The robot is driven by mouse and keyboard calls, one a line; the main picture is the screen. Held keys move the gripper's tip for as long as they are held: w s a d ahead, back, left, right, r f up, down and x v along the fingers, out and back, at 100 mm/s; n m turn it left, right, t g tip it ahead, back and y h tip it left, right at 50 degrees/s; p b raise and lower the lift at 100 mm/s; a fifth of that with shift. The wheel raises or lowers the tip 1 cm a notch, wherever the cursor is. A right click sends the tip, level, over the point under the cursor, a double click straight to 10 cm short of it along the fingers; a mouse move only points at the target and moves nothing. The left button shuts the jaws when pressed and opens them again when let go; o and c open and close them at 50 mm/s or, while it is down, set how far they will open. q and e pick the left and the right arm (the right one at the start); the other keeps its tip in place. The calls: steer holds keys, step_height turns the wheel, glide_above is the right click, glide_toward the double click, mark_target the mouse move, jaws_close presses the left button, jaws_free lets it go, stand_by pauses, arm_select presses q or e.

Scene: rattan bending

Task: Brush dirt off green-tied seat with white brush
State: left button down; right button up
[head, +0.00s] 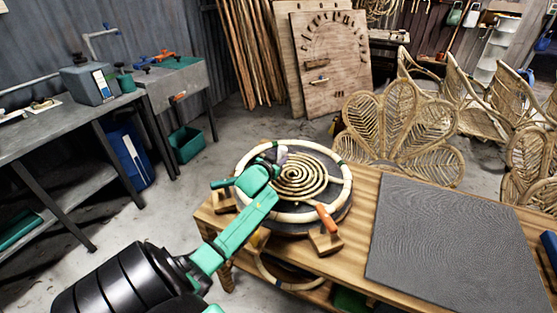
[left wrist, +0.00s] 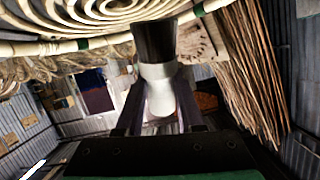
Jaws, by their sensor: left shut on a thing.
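The round rattan seat (head: 345,190) lies on the wooden bench, with a coiled spiral centre (head: 300,178) and green ties on its pale outer ring. It also shows along the top of the left wrist view (left wrist: 60,47), with a green tie on the rim. My left gripper (head: 275,164) is over the seat's far left part. It is shut on the white brush (left wrist: 158,90), which has a white body and a dark end. The dark end overlaps the seat rim in the left wrist view; I cannot tell if they touch. I cannot make out dirt. My right gripper is out of view.
An orange-handled tool (head: 325,217) and a wood block (head: 325,241) sit at the seat's near edge. A dark grey mat (head: 450,245) covers the bench (head: 367,195) on the right. Woven rattan chairs (head: 400,135) stand behind. A grey worktable (head: 60,125) is on the left.

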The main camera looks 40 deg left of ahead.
mark_target(279, 149)
arm_select(q)
steer(key=r, duration=0.1)
steer(key=r+p, duration=0.1)
steer(key=p, duration=0.1)
steer(key=shift+a+r, duration=0.25)
steer(key=shift+r, duration=0.15)
steer(key=shift+d+r+p, duration=0.1)
steer(key=shift+r+p, duration=0.3)
steer(key=shift+r, duration=0.15)
steer(key=shift+f, duration=0.15)
